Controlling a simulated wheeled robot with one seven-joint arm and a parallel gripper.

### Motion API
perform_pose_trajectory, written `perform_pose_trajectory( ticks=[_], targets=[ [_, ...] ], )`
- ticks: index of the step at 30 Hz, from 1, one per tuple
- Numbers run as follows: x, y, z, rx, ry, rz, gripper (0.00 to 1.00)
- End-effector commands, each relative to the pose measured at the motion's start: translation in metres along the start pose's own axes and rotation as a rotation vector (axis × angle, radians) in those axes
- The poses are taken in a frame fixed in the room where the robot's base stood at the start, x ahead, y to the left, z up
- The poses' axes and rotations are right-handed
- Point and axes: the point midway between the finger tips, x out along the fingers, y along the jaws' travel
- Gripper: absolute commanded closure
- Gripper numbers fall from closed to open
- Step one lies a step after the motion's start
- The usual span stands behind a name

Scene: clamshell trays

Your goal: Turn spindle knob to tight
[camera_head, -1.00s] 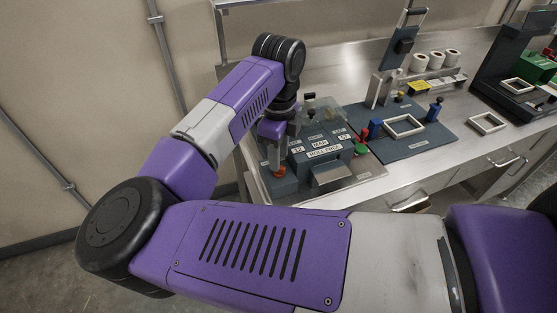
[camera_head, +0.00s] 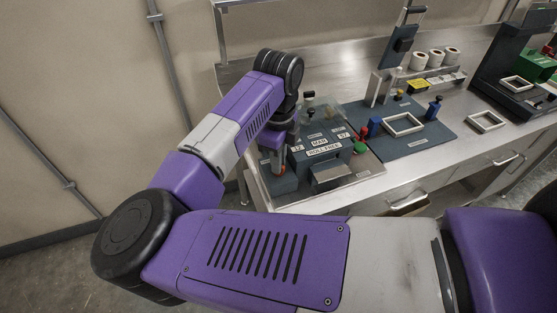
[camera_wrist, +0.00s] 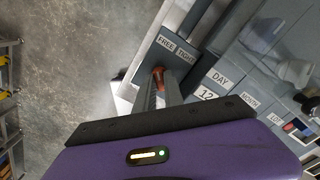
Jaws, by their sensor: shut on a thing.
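The spindle knob, small and orange-red, sits on a dark block at the front left of the coder unit; it shows in the wrist view (camera_wrist: 158,75) between my fingers and in the head view (camera_head: 280,171) just under them. My gripper (camera_wrist: 162,92) is shut on the knob from above; in the head view my gripper (camera_head: 278,162) stands upright over the block. The labels FREE (camera_wrist: 166,44) and TIGHT (camera_wrist: 186,55) lie just beyond the knob. My fingers hide much of the knob, so I cannot tell which label it points to.
The dark blue coder unit (camera_head: 319,155) with date labels and a ROLL FREE label stands right beside my gripper. Red and green knobs (camera_head: 361,147) are at its right.

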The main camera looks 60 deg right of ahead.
Motion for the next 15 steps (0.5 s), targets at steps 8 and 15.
perform_pose_trajectory(
  ticks=[8,15],
  targets=[
    [0.0026,0.0003,0.0006,0.071,-0.002,0.001,1.00],
    [0.0052,0.0001,0.0010,0.244,-0.005,0.001,1.00]
  ],
)
